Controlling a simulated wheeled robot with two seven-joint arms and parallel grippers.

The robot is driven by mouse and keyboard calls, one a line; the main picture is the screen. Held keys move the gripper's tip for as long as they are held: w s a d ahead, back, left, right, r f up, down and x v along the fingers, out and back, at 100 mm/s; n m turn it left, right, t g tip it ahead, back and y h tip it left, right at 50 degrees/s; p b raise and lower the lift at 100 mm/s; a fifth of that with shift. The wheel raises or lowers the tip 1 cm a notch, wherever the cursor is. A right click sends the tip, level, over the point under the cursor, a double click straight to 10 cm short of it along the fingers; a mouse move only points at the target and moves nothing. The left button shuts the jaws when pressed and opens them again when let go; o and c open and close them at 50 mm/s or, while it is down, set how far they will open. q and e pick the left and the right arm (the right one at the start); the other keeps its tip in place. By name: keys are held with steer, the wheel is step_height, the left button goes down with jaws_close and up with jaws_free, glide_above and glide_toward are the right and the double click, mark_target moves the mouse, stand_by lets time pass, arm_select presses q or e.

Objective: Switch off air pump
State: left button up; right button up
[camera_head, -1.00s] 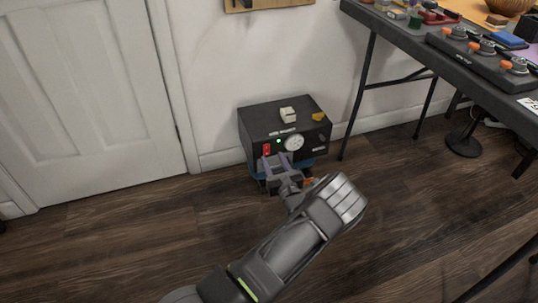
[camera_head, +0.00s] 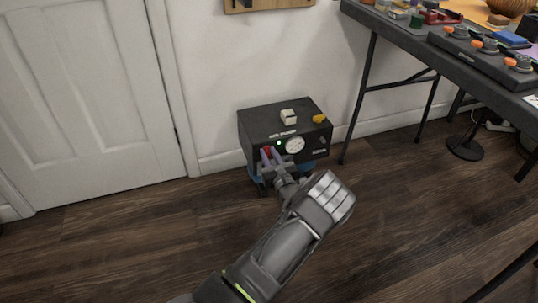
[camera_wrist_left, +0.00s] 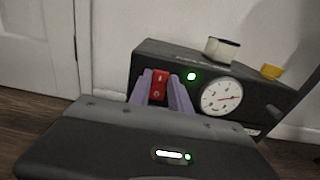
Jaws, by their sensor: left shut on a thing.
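The air pump (camera_head: 262,123) is a dark box on the floor against the wall. Its front has a red switch (camera_wrist_left: 158,85), a lit green light (camera_wrist_left: 192,76) and a round white gauge (camera_wrist_left: 221,97). My left gripper (camera_head: 270,152) is at the front of the pump, its purple fingers on either side of the red switch. In the left wrist view the fingers are shut on the switch, and the switch's lower part is partly hidden by the gripper body. My right gripper is not in view.
A cream knob (camera_head: 288,116) and a yellow part (camera_head: 319,118) sit on top of the pump. A black-legged table (camera_head: 480,75) with tools stands to the right. A white door (camera_head: 85,100) is at left. The wooden floor in front is clear.

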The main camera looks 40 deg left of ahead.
arm_select(q)
jaws_close()
steer(key=shift+f+t+y, duration=0.45)
steer(key=shift+t+y, duration=0.25)
steer(key=shift+y, duration=0.3)
steer(key=shift+s+d+y, duration=0.1)
steer(key=shift+y, duration=0.3)
steer(key=o, duration=0.6)
jaws_free()
steer(key=shift+o, duration=0.2)
